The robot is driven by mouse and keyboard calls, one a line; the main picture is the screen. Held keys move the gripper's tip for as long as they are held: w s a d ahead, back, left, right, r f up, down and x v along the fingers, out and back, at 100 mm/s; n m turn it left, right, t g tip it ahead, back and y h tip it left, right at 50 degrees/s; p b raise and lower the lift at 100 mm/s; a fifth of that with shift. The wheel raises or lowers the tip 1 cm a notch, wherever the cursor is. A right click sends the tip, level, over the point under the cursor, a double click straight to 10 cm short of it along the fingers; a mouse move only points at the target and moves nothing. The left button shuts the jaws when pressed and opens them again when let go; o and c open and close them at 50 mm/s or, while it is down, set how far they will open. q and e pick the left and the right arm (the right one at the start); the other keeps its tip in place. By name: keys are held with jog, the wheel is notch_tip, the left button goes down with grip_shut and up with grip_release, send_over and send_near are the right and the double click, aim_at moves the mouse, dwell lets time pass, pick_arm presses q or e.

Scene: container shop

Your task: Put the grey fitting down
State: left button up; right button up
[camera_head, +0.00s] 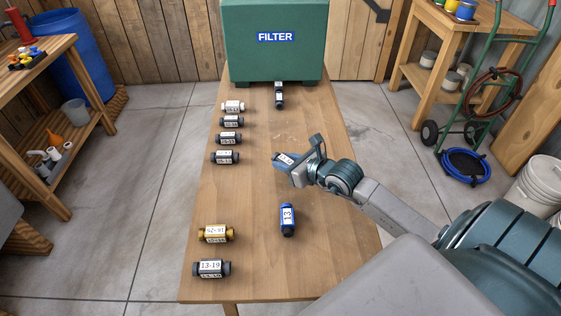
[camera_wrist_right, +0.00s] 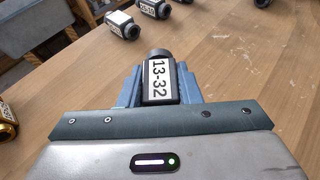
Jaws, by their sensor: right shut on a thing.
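My right gripper (camera_head: 284,161) is over the middle of the wooden table (camera_head: 265,130), right of a column of fittings. It is shut on the grey fitting (camera_wrist_right: 160,82), whose white label reads 13-32 in the right wrist view. The fitting's round end sticks out past the blue fingers, which hide its sides. I cannot tell exactly how far it is above the tabletop. My left gripper is not in view.
Several labelled fittings, a white-grey one (camera_head: 233,106) farthest, line the table's left side. A yellow fitting (camera_head: 215,233) and a dark one (camera_head: 211,269) lie nearer. A blue fitting (camera_head: 288,219) is near the gripper. The green FILTER box (camera_head: 275,62) stands at the far end.

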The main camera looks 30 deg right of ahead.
aim_at(280, 159)
jog(key=w, duration=0.1)
jog(key=w+d, duration=0.1)
jog(key=w, duration=0.3)
jog(key=shift+d+f, duration=0.15)
jog(key=shift+f, duration=0.15)
notch_tip(280, 159, down, 3)
jog(key=shift+s+f, duration=0.1)
jog(key=shift+f, duration=0.15)
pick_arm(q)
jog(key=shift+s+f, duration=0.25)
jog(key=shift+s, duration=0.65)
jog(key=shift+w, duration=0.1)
pick_arm(e)
jog(key=shift+f, duration=0.1)
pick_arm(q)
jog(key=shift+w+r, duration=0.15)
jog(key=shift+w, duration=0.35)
pick_arm(e)
jog(key=o, duration=1)
jog(key=shift+c, duration=0.2)
